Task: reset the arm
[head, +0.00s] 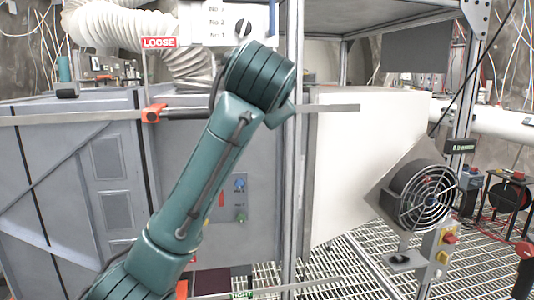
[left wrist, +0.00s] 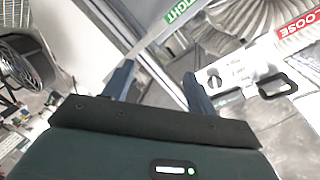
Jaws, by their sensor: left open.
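My left gripper (left wrist: 159,69) shows in the left wrist view with its two blue fingers apart and nothing visible between them. My green left arm (head: 205,170) rises from the lower left of the head view to a bent joint near the top centre. Its gripper cannot be made out in the head view. My right gripper is in neither view.
A grey cabinet (head: 105,190) stands behind the arm, with a steel post close by. A red LOOSE sign (head: 159,43) hangs near a white ribbed hose (head: 110,25). A round fan (head: 424,196) is at right, above open grating (head: 350,275).

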